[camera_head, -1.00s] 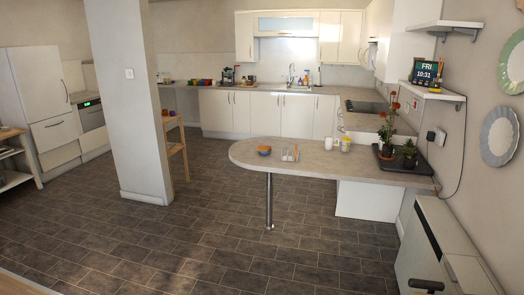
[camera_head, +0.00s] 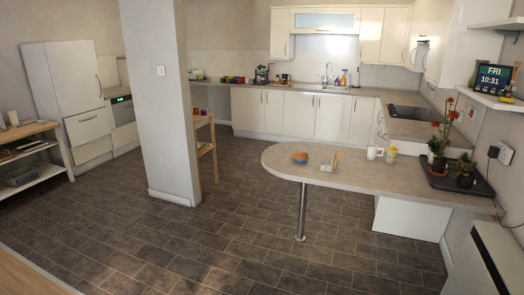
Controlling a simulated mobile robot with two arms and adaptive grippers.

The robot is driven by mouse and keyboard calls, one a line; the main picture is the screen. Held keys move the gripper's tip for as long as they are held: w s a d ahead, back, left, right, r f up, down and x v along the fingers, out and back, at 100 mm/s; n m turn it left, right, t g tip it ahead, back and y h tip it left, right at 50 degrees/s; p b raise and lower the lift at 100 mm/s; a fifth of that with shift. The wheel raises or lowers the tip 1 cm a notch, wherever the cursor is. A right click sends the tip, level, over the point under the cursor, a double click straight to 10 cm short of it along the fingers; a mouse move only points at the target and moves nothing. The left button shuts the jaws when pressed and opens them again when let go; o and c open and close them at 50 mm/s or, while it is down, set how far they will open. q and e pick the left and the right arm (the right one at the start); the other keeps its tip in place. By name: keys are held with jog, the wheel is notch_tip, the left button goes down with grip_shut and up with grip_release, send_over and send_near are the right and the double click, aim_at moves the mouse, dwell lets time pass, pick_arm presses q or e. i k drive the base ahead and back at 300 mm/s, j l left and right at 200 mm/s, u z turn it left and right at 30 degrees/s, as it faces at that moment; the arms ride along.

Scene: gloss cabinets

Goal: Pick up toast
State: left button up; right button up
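No toast can be made out for certain at this distance. A small light rack (camera_head: 328,165) with something brownish in it stands on the rounded counter (camera_head: 345,182); whether that is toast I cannot tell. A dark appliance, perhaps a toaster (camera_head: 262,75), stands on the back counter. Neither of my grippers is in view.
An orange and blue bowl (camera_head: 300,157), a white mug (camera_head: 372,153) and a yellow-labelled jar (camera_head: 391,154) stand on the rounded counter. A metal leg (camera_head: 301,212) holds it up. The tiled floor (camera_head: 190,245) between is open.

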aim_at(299, 155)
jog(key=i+u, duration=0.15)
jog(key=i, duration=2.25)
